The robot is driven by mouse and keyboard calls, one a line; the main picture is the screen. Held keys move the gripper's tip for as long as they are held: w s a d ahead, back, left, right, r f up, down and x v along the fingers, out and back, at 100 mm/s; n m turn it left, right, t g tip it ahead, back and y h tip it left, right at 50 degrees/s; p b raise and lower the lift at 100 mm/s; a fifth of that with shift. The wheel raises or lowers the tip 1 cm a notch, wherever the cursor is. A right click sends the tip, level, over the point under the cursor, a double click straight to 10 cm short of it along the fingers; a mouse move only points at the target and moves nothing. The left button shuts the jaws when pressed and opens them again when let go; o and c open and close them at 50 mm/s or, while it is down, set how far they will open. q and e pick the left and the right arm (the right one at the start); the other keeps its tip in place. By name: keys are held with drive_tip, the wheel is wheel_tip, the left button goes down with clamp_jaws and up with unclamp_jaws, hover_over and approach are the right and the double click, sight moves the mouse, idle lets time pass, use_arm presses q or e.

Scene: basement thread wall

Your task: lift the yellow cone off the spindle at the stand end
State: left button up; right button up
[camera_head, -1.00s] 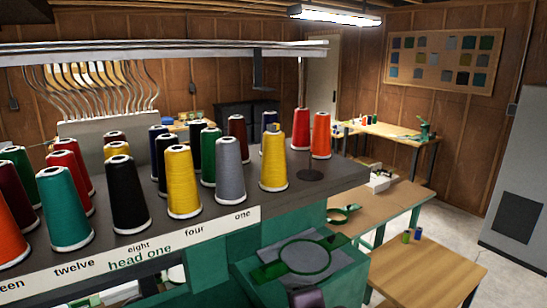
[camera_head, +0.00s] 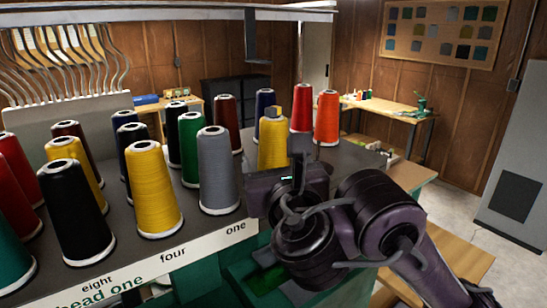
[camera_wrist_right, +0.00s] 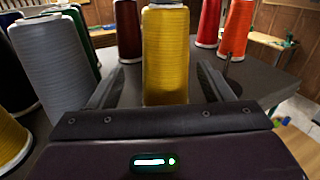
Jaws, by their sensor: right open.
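The yellow cone (camera_head: 272,142) stands upright near the right end of the thread stand, past the grey cone (camera_head: 217,172). My right gripper (camera_head: 282,178) is at the stand's front edge, in front of this cone, and hides its base in the head view. In the right wrist view the yellow cone (camera_wrist_right: 165,50) stands straight ahead, between the two spread fingers of the open gripper (camera_wrist_right: 160,76). I cannot tell whether either finger touches it. The spindle inside the cone is hidden. My left gripper is not in view.
A red cone (camera_head: 301,108) and an orange cone (camera_head: 326,118) stand behind and right of it. A thin bare spindle (camera_wrist_right: 228,64) is to the right. Another yellow cone (camera_head: 152,190) and several others crowd the left. A metal rail (camera_head: 150,12) runs above.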

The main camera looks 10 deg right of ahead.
sight(271, 151)
drive_tip(key=shift+w+f, duration=0.2)
drive_tip(key=shift+w, duration=0.45)
drive_tip(key=w+b, duration=0.2)
drive_tip(key=w+d+b, duration=0.1)
drive_tip(key=b, duration=0.1)
drive_tip(key=shift+w+f, duration=0.3)
drive_tip(key=shift+f, duration=0.1)
drive_tip(key=shift+w+r, duration=0.1)
drive_tip(key=shift+w, duration=0.2)
drive_tip(key=shift+w+b, duration=0.3)
drive_tip(key=shift+b, duration=0.1)
drive_tip(key=shift+w+r, duration=0.1)
drive_tip(key=shift+w, duration=0.05)
drive_tip(key=shift+a, duration=0.1)
drive_tip(key=c, duration=0.7)
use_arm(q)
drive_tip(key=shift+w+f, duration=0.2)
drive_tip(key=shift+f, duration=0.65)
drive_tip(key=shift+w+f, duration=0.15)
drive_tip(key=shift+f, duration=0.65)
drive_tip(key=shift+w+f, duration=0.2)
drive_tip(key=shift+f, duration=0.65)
use_arm(e)
drive_tip(key=c, duration=0.4)
drive_tip(key=shift+r, duration=0.1)
drive_tip(key=shift+c, duration=0.2)
